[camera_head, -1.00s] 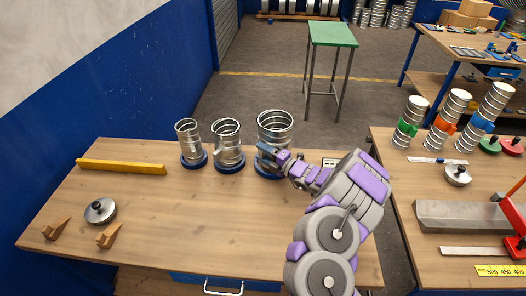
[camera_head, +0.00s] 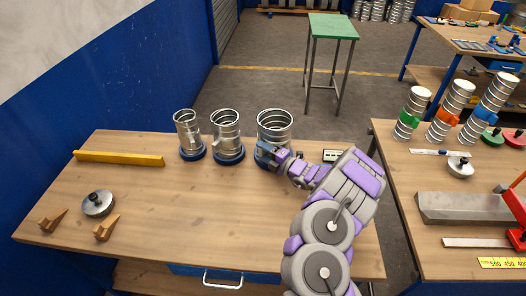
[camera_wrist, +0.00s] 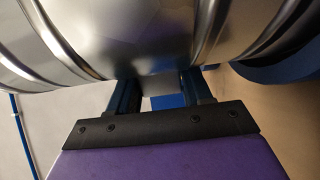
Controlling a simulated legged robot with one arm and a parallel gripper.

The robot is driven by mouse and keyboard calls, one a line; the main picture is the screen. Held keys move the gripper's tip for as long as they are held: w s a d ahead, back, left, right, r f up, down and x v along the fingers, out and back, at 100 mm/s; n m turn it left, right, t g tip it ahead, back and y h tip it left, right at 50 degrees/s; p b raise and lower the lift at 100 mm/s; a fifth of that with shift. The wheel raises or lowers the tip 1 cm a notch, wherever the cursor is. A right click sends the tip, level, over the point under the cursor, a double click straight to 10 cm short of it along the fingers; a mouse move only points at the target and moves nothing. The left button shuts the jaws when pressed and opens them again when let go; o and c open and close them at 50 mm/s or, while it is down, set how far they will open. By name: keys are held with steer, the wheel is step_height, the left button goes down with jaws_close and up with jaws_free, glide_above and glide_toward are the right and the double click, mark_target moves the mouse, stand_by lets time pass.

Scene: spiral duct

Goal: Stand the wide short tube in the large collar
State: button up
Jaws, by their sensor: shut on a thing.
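The wide short tube (camera_head: 275,126) is a shiny ribbed metal tube, upright at the right end of the row on the wooden bench. My gripper (camera_head: 264,152) is shut on its lower near side. In the wrist view the tube's metal wall (camera_wrist: 150,45) fills the top, with my gripper's two dark fingers (camera_wrist: 158,97) against it. A blue collar (camera_wrist: 285,62) shows at the right in the wrist view, below the tube. In the head view my gripper and arm hide most of that collar, so I cannot tell how fully the tube is seated.
Two narrower metal tubes (camera_head: 187,131) and (camera_head: 227,134) stand in blue collars to the left. A yellow bar (camera_head: 120,158), a round metal cap (camera_head: 98,203) and wooden wedges (camera_head: 106,228) lie on the bench's left part. The bench's middle front is clear.

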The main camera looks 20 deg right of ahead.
steer(key=o, duration=1.4)
steer(key=shift+o, duration=0.2)
steer(key=p+v, duration=0.3)
steer(key=v, duration=1.4)
steer(key=shift+s+d+f, duration=0.1)
steer(key=shift+d, duration=0.1)
